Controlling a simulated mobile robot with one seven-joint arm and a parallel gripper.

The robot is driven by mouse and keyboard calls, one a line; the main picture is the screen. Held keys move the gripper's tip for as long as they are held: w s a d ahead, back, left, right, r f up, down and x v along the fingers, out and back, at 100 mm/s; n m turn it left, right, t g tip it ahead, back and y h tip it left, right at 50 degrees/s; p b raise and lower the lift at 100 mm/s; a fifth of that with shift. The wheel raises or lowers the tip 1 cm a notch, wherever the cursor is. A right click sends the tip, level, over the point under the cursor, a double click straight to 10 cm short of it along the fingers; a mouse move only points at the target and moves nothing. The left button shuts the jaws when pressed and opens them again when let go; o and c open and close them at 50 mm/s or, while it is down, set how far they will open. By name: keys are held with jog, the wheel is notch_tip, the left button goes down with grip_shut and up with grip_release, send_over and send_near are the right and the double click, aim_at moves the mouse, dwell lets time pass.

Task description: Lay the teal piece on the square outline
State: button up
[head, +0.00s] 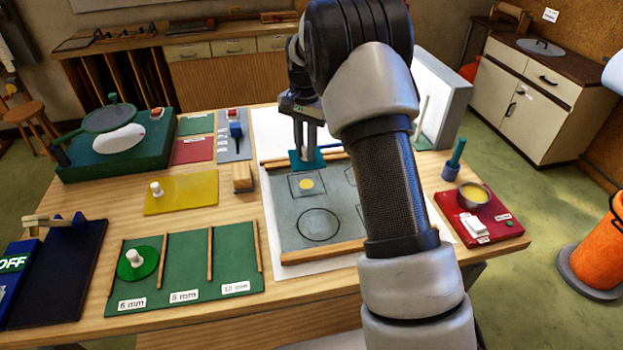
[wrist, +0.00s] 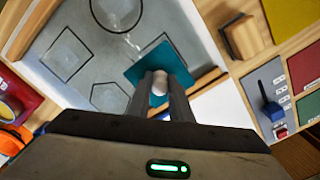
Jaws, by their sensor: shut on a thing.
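My gripper (head: 307,145) is shut on the white knob (wrist: 160,82) of the teal piece (head: 306,164). The teal piece also shows in the wrist view (wrist: 143,68), flat and four-cornered, over the far part of the grey panel (head: 284,238).
Nearer on the panel is a round outline (head: 319,225); more outlines are partly behind my arm. Wooden strips (head: 322,252) edge the panel. A wooden block (head: 242,178) and yellow sheet (head: 181,193) lie left. A red tray (head: 505,235) with a bowl is right.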

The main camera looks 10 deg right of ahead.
notch_tip(320, 180, down, 9)
jog(key=shift+r, duration=0.15)
dwell(0.4)
jog(key=shift+f, duration=0.25)
jog(key=o, duration=0.9)
jog(key=shift+r, duration=0.1)
